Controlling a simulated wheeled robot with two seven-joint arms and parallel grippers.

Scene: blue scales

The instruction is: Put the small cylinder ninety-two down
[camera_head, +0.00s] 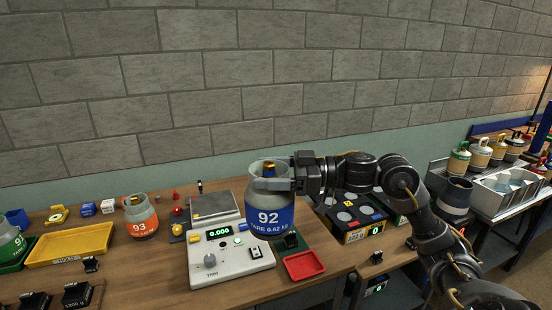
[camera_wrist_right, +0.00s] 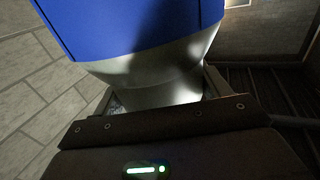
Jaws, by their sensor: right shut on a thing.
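The small cylinder ninety-two (camera_head: 270,218) is grey with a blue band reading "92" and "TARE 0.62 kg". My right gripper (camera_head: 284,176) comes in from the right and is shut on its upper part. The cylinder looks upright and hides the right end of the scale's console; I cannot tell how high it is above the table. In the right wrist view the blue band (camera_wrist_right: 130,22) fills the top, with the grey body between the fingers. My left gripper is not in view.
The scale console (camera_head: 226,275) reads 0.000, with a weighing plate (camera_head: 213,205) behind it. Orange-banded cylinder 93 (camera_head: 141,221) stands left, beside a yellow tray (camera_head: 72,246). A red tray (camera_head: 303,266) lies right of the console. A dark box with round pads (camera_head: 354,214) stands further right.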

